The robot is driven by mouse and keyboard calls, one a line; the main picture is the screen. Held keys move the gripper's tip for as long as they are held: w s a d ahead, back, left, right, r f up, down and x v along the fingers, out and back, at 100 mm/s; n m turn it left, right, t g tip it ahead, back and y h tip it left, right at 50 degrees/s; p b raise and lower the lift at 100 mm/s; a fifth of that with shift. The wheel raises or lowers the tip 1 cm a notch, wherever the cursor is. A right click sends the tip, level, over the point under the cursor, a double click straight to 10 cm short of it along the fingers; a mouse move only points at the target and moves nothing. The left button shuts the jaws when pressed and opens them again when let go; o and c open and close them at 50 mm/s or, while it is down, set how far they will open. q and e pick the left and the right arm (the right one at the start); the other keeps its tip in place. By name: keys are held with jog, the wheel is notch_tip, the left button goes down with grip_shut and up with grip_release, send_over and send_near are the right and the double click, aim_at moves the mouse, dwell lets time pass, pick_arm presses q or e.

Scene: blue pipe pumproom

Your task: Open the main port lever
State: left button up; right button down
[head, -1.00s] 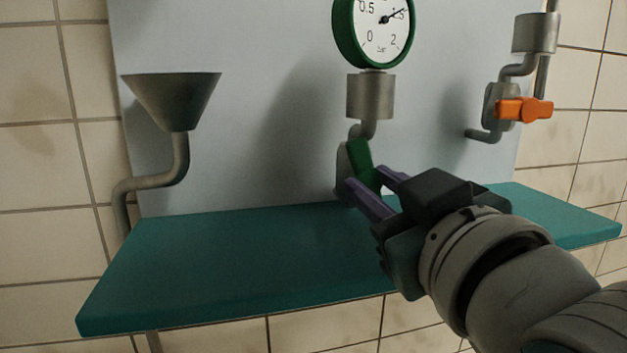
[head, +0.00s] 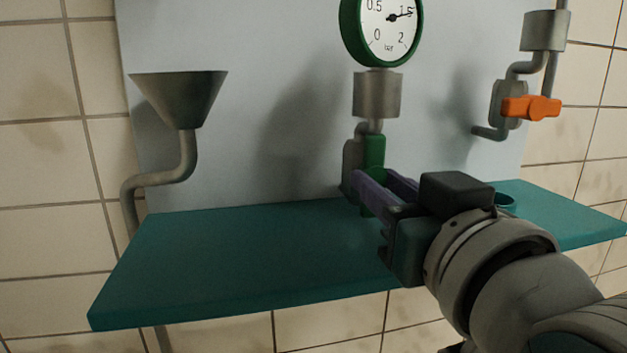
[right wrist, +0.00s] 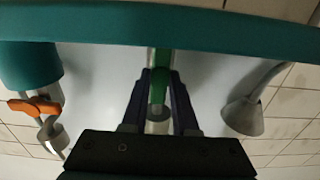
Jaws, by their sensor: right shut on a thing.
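The green lever (head: 375,150) is on the pipe below the pressure gauge (head: 390,30) and stands close to upright. My right gripper (head: 371,182) is shut on the green lever, with its purple fingers on either side of it. In the right wrist view, the lever (right wrist: 158,92) shows between the two dark fingers (right wrist: 160,76). An orange lever (head: 531,107) lies roughly level on another pipe to the right, apart from my gripper. My left gripper is not in view.
A teal shelf (head: 240,265) runs below the levers. A metal funnel (head: 180,95) on a bent pipe is at the left. A teal cylindrical container (right wrist: 30,65) shows in the right wrist view, mostly hidden behind my gripper in the head view. The left shelf half is clear.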

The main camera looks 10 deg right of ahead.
jog(key=c, duration=0.7)
grip_release()
jog(key=s+b, duration=0.4)
jog(key=s, duration=0.6)
jog(key=shift+d, duration=0.15)
